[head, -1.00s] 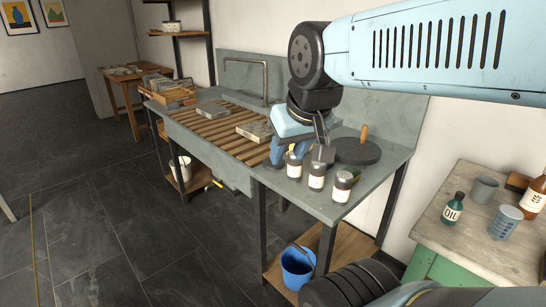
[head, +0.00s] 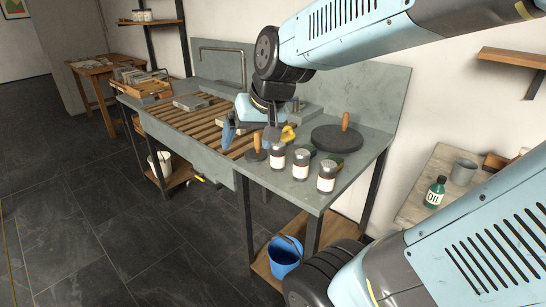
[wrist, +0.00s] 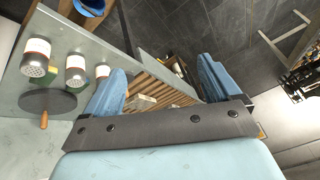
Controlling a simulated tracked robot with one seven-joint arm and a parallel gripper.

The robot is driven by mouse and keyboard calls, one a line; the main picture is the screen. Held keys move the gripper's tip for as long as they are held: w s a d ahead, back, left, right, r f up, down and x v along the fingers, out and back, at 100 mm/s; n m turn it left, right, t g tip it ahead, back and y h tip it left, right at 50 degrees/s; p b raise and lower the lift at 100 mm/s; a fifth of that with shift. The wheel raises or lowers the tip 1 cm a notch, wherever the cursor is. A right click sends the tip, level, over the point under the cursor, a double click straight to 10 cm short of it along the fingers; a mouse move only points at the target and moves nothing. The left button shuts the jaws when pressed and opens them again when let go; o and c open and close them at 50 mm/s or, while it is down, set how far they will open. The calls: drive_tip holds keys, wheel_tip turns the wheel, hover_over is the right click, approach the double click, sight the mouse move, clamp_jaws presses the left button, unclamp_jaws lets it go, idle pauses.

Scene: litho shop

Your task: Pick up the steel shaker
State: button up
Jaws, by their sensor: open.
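Three similar shakers with cream labels and perforated metal tops stand upright in a row near the bench's front edge: left (head: 277,158), middle (head: 301,163) and right (head: 326,175). I cannot tell which one is the steel shaker. The wrist view shows all three at its left: one shaker (wrist: 37,57), another (wrist: 75,70) and a third (wrist: 102,72), partly cut off by my finger. My gripper (head: 249,132) is over the bench, left of and behind the shakers and apart from them. Its blue fingers (wrist: 163,78) are spread with nothing between them.
A small dark disc with a wooden handle (head: 256,154) is left of the shakers. A large one (head: 335,138) is behind them, and a yellow item (head: 288,134) is close by. The slatted sink (head: 190,120) lies left. A blue bucket (head: 284,256) stands below.

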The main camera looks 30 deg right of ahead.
drive_tip(key=shift+o, duration=0.2)
drive_tip(key=w+a+f+m, duration=0.1)
drive_tip(key=w+f+m, duration=0.2)
drive_tip(key=w+f, duration=0.7)
drive_tip(key=shift+w+a+f+m, duration=0.3)
drive_tip(key=shift+w+f+m, duration=0.05)
drive_tip(key=shift+m, duration=0.05)
drive_tip(key=m+t+h, duration=0.4)
drive_tip(key=m+h, duration=0.2)
drive_tip(key=h, duration=1.1)
approach(278, 156)
wheel_tip(278, 156, up, 2)
drive_tip(key=w, duration=0.2)
drive_tip(key=shift+r+x, duration=0.2)
drive_tip(key=shift+x, duration=3.1)
drive_tip(key=shift+r+x, duration=0.2)
drive_tip(key=shift+x, duration=3.1)
drive_tip(key=shift+s+d, duration=0.1)
drive_tip(key=shift+s, duration=0.05)
drive_tip(key=shift+c, duration=0.3)
drive_tip(key=c, duration=1.1)
